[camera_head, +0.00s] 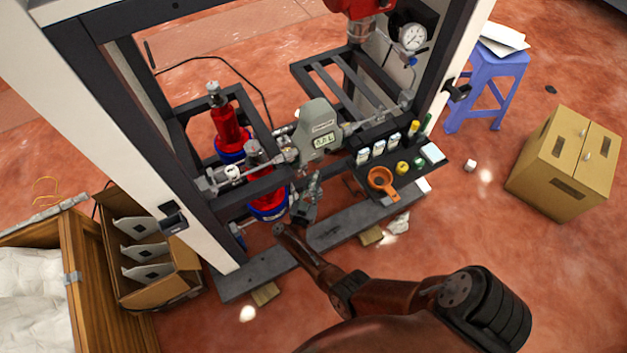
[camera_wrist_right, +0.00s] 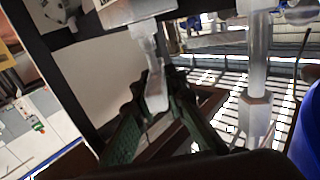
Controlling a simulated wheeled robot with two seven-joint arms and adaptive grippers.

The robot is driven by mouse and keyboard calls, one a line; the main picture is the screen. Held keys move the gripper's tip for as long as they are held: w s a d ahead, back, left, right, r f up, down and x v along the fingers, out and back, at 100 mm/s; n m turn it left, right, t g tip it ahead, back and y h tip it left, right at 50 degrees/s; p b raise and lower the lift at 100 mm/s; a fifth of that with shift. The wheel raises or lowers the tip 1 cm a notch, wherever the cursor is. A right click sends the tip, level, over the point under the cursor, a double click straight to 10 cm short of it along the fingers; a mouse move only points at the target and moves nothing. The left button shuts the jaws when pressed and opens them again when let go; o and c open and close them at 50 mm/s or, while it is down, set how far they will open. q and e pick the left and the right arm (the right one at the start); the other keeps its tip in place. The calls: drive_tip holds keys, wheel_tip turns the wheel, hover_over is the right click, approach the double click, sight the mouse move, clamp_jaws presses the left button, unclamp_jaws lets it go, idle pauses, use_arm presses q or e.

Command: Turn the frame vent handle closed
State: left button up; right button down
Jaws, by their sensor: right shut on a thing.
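My right gripper (camera_head: 307,195) reaches up to the front of the dark frame, just below the grey meter with a digital display (camera_head: 320,130). In the right wrist view its green fingers (camera_wrist_right: 156,112) close around the lower end of a pale grey lever, which I take to be the vent handle (camera_wrist_right: 152,70). The handle hangs down, slightly tilted, from a pale fitting above it. In the head view the handle is too small and too covered by the gripper to make out. My left gripper is not in view.
A red cylinder (camera_head: 228,128) stands left behind the meter, and another is below the pipe. A dark shelf (camera_head: 400,182) with small bottles and an orange cup (camera_head: 382,181) is to the right. A cardboard box (camera_head: 562,165) and blue stool (camera_head: 490,72) stand further right.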

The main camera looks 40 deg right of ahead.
sight(311, 191)
idle(0.3)
drive_tip(key=c, duration=2)
unclamp_jaws()
drive_tip(key=shift+o, duration=0.2)
drive_tip(key=v, duration=0.6)
drive_tip(key=shift+s, duration=0.1)
drive_tip(key=shift+s+a, duration=0.25)
drive_tip(key=shift+a, duration=0.3)
drive_tip(key=shift+r, duration=0.1)
